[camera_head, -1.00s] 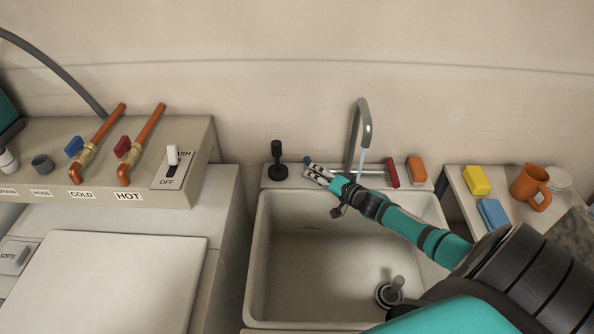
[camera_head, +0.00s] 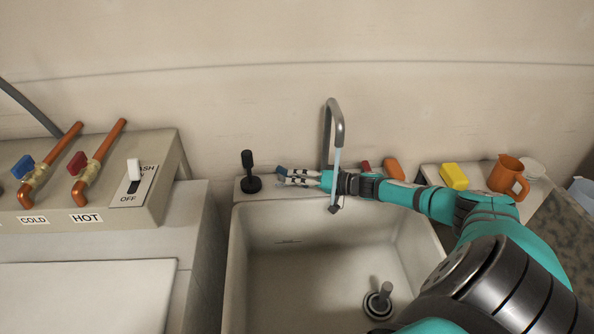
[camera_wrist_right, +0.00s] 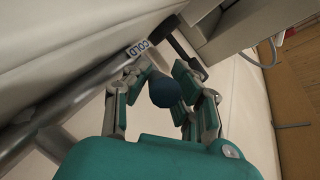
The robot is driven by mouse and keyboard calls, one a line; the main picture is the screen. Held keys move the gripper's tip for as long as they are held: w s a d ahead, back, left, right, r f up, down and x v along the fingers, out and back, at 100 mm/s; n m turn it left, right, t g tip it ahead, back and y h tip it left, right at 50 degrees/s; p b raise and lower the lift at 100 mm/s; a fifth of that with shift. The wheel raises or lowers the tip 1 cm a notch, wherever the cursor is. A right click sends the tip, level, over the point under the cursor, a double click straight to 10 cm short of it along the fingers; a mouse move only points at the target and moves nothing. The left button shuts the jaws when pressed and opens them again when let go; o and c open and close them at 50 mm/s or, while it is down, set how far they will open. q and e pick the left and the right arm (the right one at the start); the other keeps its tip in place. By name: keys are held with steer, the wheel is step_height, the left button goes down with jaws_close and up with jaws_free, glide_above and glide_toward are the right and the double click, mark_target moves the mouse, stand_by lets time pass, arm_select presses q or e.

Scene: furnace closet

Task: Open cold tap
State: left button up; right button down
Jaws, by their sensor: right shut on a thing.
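The cold tap's dark blue handle (camera_head: 281,170) is at the back rim of the sink, left of the curved metal spout (camera_head: 335,118). In the right wrist view the blue handle (camera_wrist_right: 164,90) sits between the fingers, near a COLD label (camera_wrist_right: 138,48). My right gripper (camera_head: 284,177) is shut on this handle, its arm reaching in from the right across the sink's back edge. A thin pale blue streak, looking like water, hangs below the spout. The red handle (camera_head: 365,166) is partly hidden behind my arm. My left gripper is out of view.
A black upright object (camera_head: 249,172) stands just left of my gripper. The sink basin (camera_head: 290,260) holds a drain plug (camera_head: 379,300). Blue and red pipe valves stand at left. An orange sponge (camera_head: 394,168), yellow sponge (camera_head: 454,177) and orange mug (camera_head: 508,175) are at right.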

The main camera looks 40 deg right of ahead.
steer(key=c, duration=1.1)
jaws_free()
steer(key=shift+c, duration=0.2)
steer(key=v, duration=1.2)
steer(key=shift+c, duration=0.3)
